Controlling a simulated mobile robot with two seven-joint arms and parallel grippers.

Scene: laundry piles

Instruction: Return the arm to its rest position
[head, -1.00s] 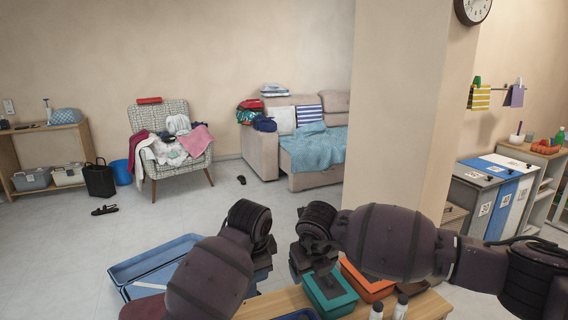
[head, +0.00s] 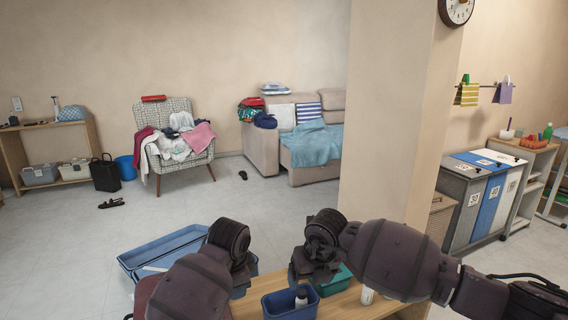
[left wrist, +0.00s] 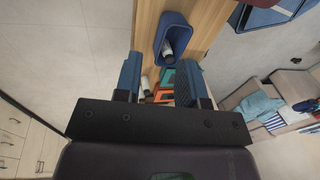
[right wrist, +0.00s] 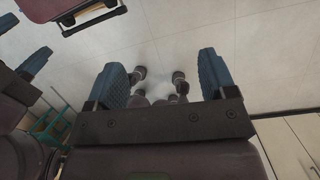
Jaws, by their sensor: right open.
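My right arm reaches in from the right in the head view, bent inward above a wooden table (head: 350,303).
A blue bin (head: 268,308) holding a white bottle (head: 301,297) stands on the table. A large blue tray (head: 150,258) lies to the left. A pillar (head: 395,120) rises behind the right arm. Laundry covers the armchair (head: 163,112) and sofa (head: 262,150). The floor between is mostly clear.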

